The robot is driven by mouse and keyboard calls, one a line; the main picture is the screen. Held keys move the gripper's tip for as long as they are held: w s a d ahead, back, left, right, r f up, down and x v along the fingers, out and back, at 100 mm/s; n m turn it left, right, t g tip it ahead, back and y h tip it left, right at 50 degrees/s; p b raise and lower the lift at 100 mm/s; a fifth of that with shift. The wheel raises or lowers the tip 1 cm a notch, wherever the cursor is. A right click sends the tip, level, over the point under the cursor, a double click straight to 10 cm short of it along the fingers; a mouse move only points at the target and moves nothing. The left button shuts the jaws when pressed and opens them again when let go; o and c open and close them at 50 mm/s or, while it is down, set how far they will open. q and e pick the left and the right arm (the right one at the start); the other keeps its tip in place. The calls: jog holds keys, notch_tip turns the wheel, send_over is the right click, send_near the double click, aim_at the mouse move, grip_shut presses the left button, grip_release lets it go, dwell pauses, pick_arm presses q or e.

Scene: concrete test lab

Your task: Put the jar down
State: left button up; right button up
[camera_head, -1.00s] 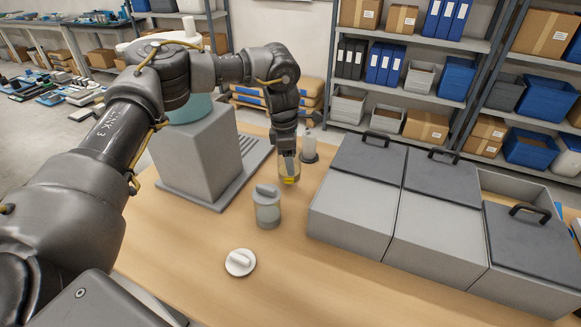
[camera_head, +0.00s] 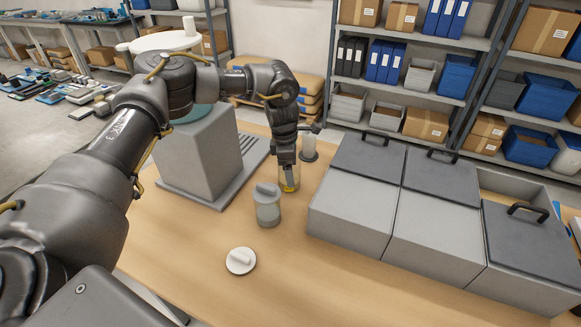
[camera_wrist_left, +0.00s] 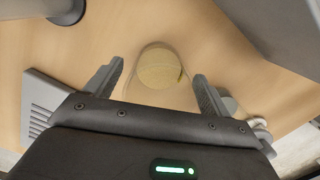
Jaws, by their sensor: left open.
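The task's jar (camera_head: 290,185) is clear with yellowish contents and stands upright on the wooden table, beyond a grey-lidded jar (camera_head: 267,207). In the left wrist view the jar (camera_wrist_left: 160,70) appears as a round yellowish shape between the spread fingers, with gaps on both sides. My left gripper (camera_head: 288,168) is open above and around the jar's upper part; the wrist view also shows the open gripper (camera_wrist_left: 158,74). The gripper hides the jar's top in the head view. My right gripper is not in view.
A loose white lid (camera_head: 240,261) lies on the table (camera_head: 320,285) in front. Grey lidded bins (camera_head: 350,215) stand to the right. A grey block-shaped machine (camera_head: 197,155) stands at left.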

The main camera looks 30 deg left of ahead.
pick_arm(q)
jog(key=shift+r, duration=0.6)
notch_tip(320, 180, up, 11)
jog(key=a+b, duration=0.1)
jog(key=shift+s+a, duration=0.15)
jog(key=shift+s, duration=0.15)
